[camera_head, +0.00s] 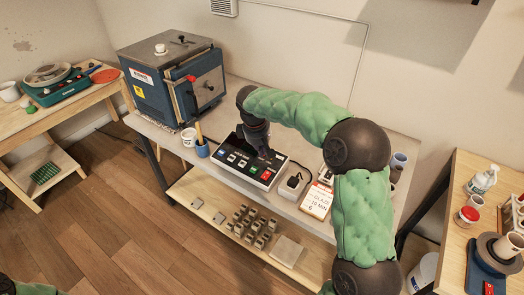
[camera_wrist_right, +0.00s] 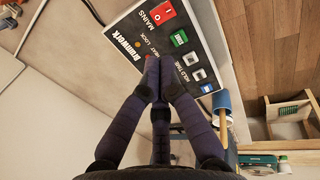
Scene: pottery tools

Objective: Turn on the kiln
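The blue kiln (camera_head: 152,98) stands on the grey bench at the back, its front door closed. A black-edged control panel (camera_head: 232,165) lies on the bench to the right of the kiln. It carries a red MAINS switch (camera_head: 267,175), also in the right wrist view (camera_wrist_right: 163,12), a green switch (camera_wrist_right: 180,38) and several smaller switches. My right gripper (camera_head: 265,154) is over the panel. In the right wrist view its fingertips (camera_wrist_right: 152,76) are together, empty, near the HEAT and LOCK lettering. Contact with the panel cannot be told. My left gripper is out of view.
A blue cup with tools (camera_head: 202,150) and a white mug (camera_head: 188,137) stand left of the panel. A small device (camera_head: 291,184) and a GLAZE note card (camera_head: 317,201) are to its right. Side tables (camera_head: 50,117) and (camera_head: 455,225) flank the bench.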

